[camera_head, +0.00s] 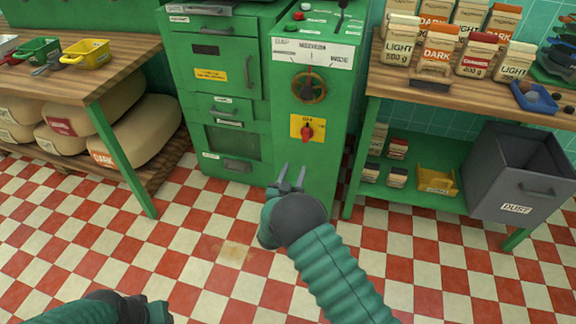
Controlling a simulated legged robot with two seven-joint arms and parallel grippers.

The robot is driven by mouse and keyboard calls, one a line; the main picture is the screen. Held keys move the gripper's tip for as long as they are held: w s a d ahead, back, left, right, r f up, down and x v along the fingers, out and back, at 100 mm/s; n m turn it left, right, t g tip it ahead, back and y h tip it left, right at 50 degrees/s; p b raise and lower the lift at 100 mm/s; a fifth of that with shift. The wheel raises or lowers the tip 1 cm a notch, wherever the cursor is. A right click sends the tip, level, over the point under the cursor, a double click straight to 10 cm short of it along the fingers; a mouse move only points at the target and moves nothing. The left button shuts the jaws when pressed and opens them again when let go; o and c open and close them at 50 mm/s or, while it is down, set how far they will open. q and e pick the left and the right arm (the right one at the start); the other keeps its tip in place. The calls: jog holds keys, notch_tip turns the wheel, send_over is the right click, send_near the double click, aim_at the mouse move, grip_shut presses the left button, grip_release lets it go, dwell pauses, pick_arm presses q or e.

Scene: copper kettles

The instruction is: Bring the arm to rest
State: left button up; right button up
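My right arm comes in from the bottom right as a ribbed green sleeve. My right gripper (290,178) points away from me, in front of the green machine. Its two grey fingers stand a little apart with nothing visible between them. It appears in front of the machine's lower panel, below the red switch (307,131); I cannot tell whether it touches.
The green machine (312,90) has a brass wheel (309,87). A wooden bench (128,50) stands left, above several sacks (139,134). Another bench (465,97) at right carries labelled bags (439,48). The checkered floor (235,250) is clear.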

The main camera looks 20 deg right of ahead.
jog(key=s+a+r+n+g+y, duration=0.3)
jog(key=s+a+n+g+y, duration=0.15)
jog(key=s+y, duration=0.35)
jog(key=s+f+n+g+y, duration=0.15)
jog(key=s+g, duration=0.55)
jog(key=s, duration=1.8)
pick_arm(q)
jog(key=w+p+v, duration=0.3)
jog(key=p+v, duration=1.2)
jog(key=w+r+p+v, duration=0.1)
jog(key=w+p+v, duration=0.3)
jog(key=p+v, duration=1.1)
jog(key=shift+r+p, duration=0.7)
jog(key=shift+p, duration=0.1)
pick_arm(e)
notch_tip(320, 180, up, 32)
jog(key=s, duration=0.1)
jog(key=shift+s+d+f+n+g, duration=0.2)
jog(key=shift+f+n+g, duration=0.1)
jog(key=shift+g, duration=0.15)
pick_arm(q)
jog(key=shift+s+a, duration=0.1)
jog(key=shift+s, duration=0.1)
pick_arm(e)
jog(key=shift+a+r, duration=0.1)
jog(key=shift+c, duration=0.4)
